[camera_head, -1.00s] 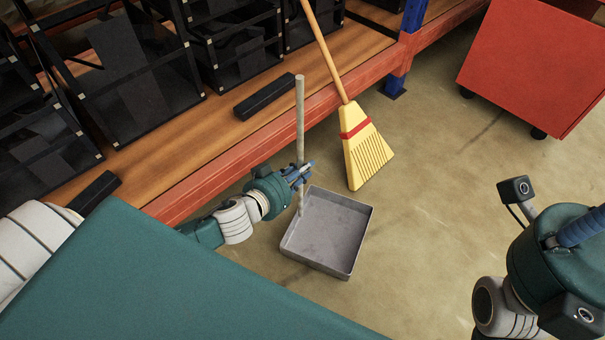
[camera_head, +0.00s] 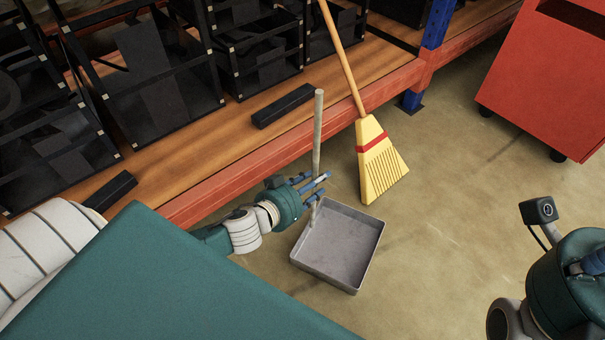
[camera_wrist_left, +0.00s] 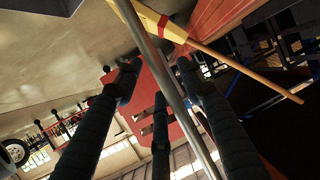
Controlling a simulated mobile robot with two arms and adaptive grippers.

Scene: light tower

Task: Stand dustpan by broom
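The grey metal dustpan (camera_head: 338,247) rests flat on the floor, its long handle (camera_head: 317,130) upright. The yellow broom (camera_head: 376,160) with a red band leans against the shelf, bristles on the floor, just right of and behind the dustpan, slightly apart. My left gripper (camera_head: 318,187) is at the handle's lower part with its fingers spread. In the left wrist view the handle (camera_wrist_left: 172,85) runs between the spread fingers, and the broom (camera_wrist_left: 160,22) lies beyond it. My right gripper (camera_head: 594,262) is partly cut off at the right edge, so its opening cannot be judged.
An orange-edged wooden shelf (camera_head: 240,169) with black crates (camera_head: 165,75) runs behind the dustpan. Its blue post (camera_head: 433,35) stands right of the broom. A red wheeled cabinet (camera_head: 545,85) stands at the upper right. The floor (camera_head: 450,205) between is open.

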